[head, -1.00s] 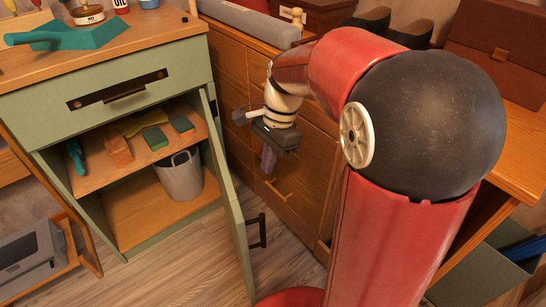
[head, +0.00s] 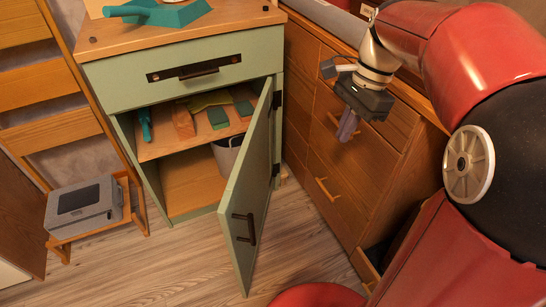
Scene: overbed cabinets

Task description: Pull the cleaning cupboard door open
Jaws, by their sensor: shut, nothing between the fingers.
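The cleaning cupboard (head: 158,188) is pale green with a wooden top. Its door (head: 257,170) is hinged on the right side and stands wide open, swung out toward me. The door's dark handle (head: 244,228) shows on the outer face. My gripper (head: 347,127) is shut and empty. It hangs in front of the wooden drawers, to the right of the door, above the handle and apart from it. Inside, a shelf holds sponges (head: 218,117), a brush and a cloth. A grey bucket (head: 227,152) below is partly hidden by the door.
A wooden chest of drawers (head: 310,110) stands close at the right, behind my gripper. A closed drawer (head: 195,73) is above the cupboard opening. A grey box-like appliance (head: 84,208) sits on a low wooden stand at left. The wood floor (head: 170,265) in front is clear.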

